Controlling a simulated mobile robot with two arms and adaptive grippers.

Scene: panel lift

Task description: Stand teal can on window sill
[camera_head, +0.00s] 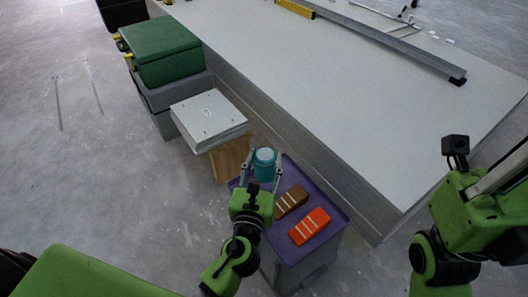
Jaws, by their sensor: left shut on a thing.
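The teal can (265,168), with a pale top, is upright between the fingers of my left gripper (263,176), which is shut on it. The can is at the far left corner of the purple tray (327,197); I cannot tell whether it touches the tray or is held above it. My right gripper (456,150) is at the right, over the edge of the large panel stack, away from the can. Its fingers are too unclear to judge. I cannot make out a window sill in this view.
A brown striped packet (291,201) and an orange striped packet (309,226) lie on the tray. A grey slab (208,117) on a wooden support stands behind left. Green and grey cases (162,52) are farther back.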

